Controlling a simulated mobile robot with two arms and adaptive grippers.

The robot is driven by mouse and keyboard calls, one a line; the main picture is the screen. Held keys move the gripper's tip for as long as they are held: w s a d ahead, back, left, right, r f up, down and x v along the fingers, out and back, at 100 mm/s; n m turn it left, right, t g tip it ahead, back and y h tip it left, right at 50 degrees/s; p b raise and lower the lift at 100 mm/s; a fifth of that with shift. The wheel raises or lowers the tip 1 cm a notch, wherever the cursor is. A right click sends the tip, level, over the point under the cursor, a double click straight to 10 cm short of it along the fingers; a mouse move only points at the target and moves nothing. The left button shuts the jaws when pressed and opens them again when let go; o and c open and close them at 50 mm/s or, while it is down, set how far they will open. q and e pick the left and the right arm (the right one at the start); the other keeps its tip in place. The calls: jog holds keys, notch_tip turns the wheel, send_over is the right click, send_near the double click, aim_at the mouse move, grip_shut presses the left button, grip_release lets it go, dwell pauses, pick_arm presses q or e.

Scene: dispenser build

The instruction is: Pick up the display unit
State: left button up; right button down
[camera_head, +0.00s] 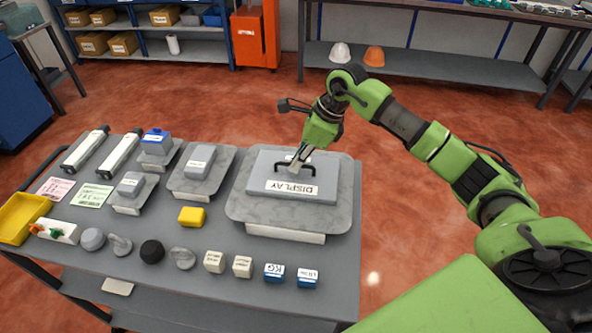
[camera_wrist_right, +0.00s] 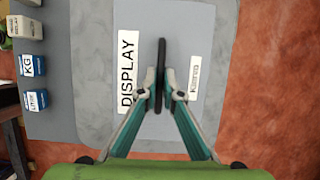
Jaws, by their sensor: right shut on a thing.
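The display unit (camera_head: 268,188) is a flat grey box with a white "DISPLAY" label and a dark handle on top. It lies on a grey marbled tray (camera_head: 238,207) at the right end of the table. My right gripper (camera_head: 297,165) comes down from above and is shut on the handle. In the right wrist view the fingertips (camera_wrist_right: 161,88) pinch the dark handle from both sides, with the display unit (camera_wrist_right: 195,35) below. I cannot tell whether the unit is lifted off the tray. My left gripper is not in view.
The grey table (camera_head: 225,281) also holds smaller trays with grey boxes, a yellow block (camera_head: 191,216), a yellow bin (camera_head: 20,218), and a front row of knobs and small labelled cubes. Open red floor lies right of the table. A shelf with two helmets stands behind.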

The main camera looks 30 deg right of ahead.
jog(key=shift+r, duration=0.25)
